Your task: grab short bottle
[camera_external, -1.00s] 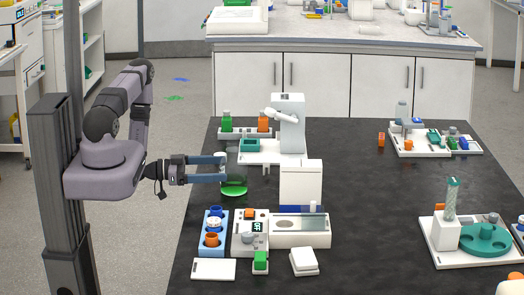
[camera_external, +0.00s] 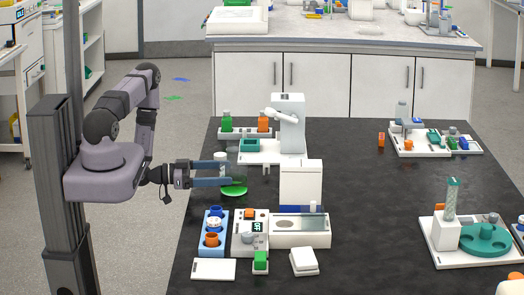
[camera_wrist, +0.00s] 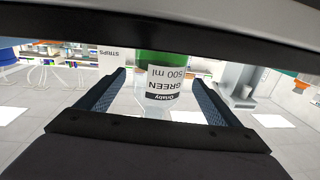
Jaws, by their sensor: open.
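A clear bottle with green at its base (camera_external: 234,189) stands upright on the dark table, in front of the white stand. In the wrist view the bottle (camera_wrist: 163,82), labelled "GREEN 500 ml", appears upside down between the fingers, with its green part at the top edge. My gripper (camera_external: 238,175) is open, with its two blue fingers level around the bottle. In the wrist view, gaps show between the bottle and both fingers. Whether a finger touches it is unclear from outside.
A white stand (camera_external: 289,130) and a rack with a green bottle (camera_external: 227,121) and an orange bottle (camera_external: 264,122) are behind. A blue holder (camera_external: 204,243) and a white device (camera_external: 302,230) are in front. The table's left edge is close; its middle right is clear.

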